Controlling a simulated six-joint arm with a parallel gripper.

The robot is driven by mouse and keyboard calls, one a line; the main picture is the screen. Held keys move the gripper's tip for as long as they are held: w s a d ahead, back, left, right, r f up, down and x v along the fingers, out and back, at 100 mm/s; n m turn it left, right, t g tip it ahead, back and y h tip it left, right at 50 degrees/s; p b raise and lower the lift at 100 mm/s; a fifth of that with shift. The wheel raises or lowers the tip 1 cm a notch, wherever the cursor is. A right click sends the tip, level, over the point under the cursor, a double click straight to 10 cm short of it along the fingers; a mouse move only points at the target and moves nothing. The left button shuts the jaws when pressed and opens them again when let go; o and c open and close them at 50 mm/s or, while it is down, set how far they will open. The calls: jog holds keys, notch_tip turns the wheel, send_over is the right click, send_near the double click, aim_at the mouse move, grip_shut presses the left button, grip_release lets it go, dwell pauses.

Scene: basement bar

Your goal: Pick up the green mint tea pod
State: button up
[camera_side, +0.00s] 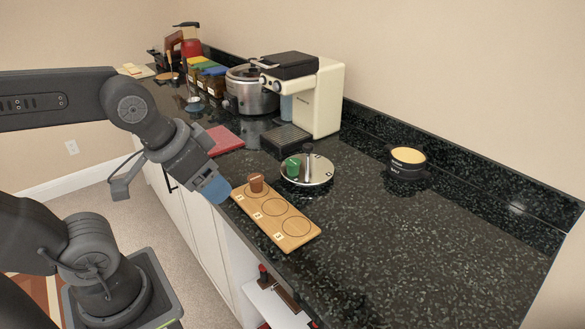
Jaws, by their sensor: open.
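The green pod (293,166) sits on a round metal tray (318,172) beside the tray's short upright post. A brown pod (256,182) stands on the left circle of a wooden board (276,214) with marked circles. My gripper (216,192) hangs at the counter's front edge, left of the brown pod and apart from the green pod. It is seen from the side, and its fingertips look bluish. It is open, and I see nothing held in it.
A cream coffee machine (318,95) stands behind the tray. A red cloth (224,140) and a silver cooker (250,92) are further left. A black tub (406,162) with a yellow top stands at the back right. The right part of the counter is clear.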

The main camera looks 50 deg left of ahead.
jog(key=shift+o, duration=0.7)
jog(key=n+g+y, duration=0.2)
jog(key=n+y, duration=0.1)
jog(key=n, duration=0.6)
send_over(293, 162)
jog(key=s+d, duration=0.4)
notch_tip(293, 162, down, 3)
jog(key=x, duration=0.9)
jog(key=shift+w+a+r, duration=0.15)
jog(key=shift+a, duration=0.05)
jog(key=shift+s+x, duration=0.15)
jog(key=shift+x, duration=1.2)
jog(key=shift+s+x, duration=0.15)
jog(key=shift+x, duration=1.25)
